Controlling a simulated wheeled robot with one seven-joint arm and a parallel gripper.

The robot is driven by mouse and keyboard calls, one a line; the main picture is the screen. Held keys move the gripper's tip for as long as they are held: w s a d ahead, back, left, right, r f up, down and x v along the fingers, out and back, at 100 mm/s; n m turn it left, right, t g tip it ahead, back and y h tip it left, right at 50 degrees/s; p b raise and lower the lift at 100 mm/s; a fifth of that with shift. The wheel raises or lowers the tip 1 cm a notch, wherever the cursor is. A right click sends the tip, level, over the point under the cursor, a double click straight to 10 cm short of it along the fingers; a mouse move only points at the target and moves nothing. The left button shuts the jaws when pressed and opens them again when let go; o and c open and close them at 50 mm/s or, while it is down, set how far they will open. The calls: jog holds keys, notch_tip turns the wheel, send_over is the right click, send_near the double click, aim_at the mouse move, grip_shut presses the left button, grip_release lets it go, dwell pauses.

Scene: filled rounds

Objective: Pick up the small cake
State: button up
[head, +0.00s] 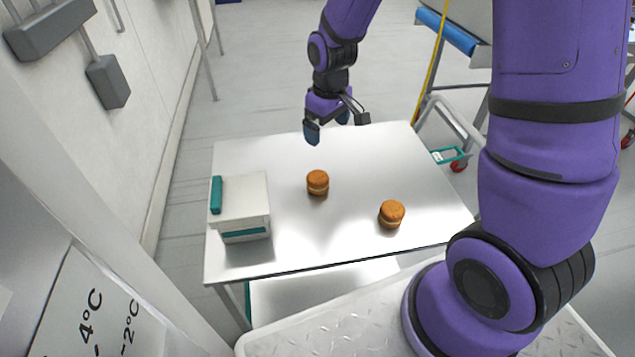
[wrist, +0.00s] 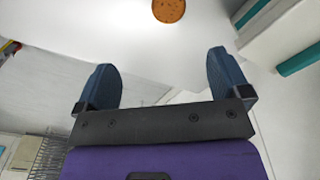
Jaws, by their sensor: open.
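One cake (head: 318,182) is near the table's middle, and the other cake (head: 391,214) is nearer the front right. My gripper (head: 327,132) is open and empty above the table's far edge, behind the middle cake and apart from it. In the wrist view my gripper (wrist: 163,75) shows both fingers spread wide with nothing between them. One round cake (wrist: 169,9) shows at the top edge, partly cut off, beyond the fingertips. I cannot tell for certain which cake it is.
A white box (head: 242,195) with teal parts stands at the table's left; it also shows in the wrist view (wrist: 262,35). My purple arm fills the right. A wheeled frame (head: 450,125) stands right of the table. The tabletop around the cakes is clear.

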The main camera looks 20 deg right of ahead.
jog(key=n, duration=0.1)
send_over(318, 176)
jog(key=shift+g, duration=0.4)
jog(key=f, duration=0.7)
jog(key=shift+s+d+f, duration=0.15)
jog(key=shift+d+f, duration=0.1)
jog(key=shift+f, duration=0.05)
notch_tip(318, 176, down, 6)
jog(key=shift+r, duration=0.2)
jog(key=shift+a+f, duration=0.15)
jog(key=shift+f, duration=1.25)
jog(key=shift+a+f, duration=0.15)
jog(key=shift+f, duration=1.25)
jog(key=c, duration=0.7)
